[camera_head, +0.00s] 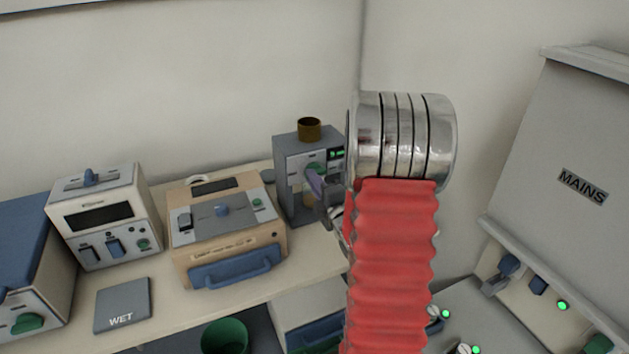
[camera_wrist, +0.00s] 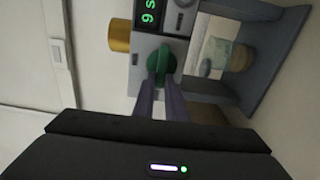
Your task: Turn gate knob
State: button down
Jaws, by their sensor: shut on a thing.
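The gate knob is a green knob (camera_wrist: 162,62) on the front of a grey device (camera_head: 293,165). In the wrist view it sits beside a small green-lit display (camera_wrist: 148,17). My gripper (camera_wrist: 161,80) has its two purple fingers shut on the knob, one on either side. In the head view my gripper (camera_head: 318,184) reaches the device's front from the right. It hides part of the knob (camera_head: 313,168), and my red-sleeved arm covers the device's right side.
A brass cup (camera_head: 309,129) tops the device. A beige box with a blue handle (camera_head: 236,268), a white instrument (camera_head: 139,190) and a WET pad (camera_head: 122,305) lie to the left. A MAINS panel (camera_head: 583,187) stands at the right. A green bin (camera_head: 224,337) is below the bench.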

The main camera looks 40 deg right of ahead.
jog(key=shift+a+f, duration=0.25)
jog(key=shift+f, duration=0.05)
jog(key=c, duration=2.1)
grip_release()
jog(key=o, duration=0.3)
jog(key=shift+d+r, duration=0.1)
jog(key=shift+r, duration=0.05)
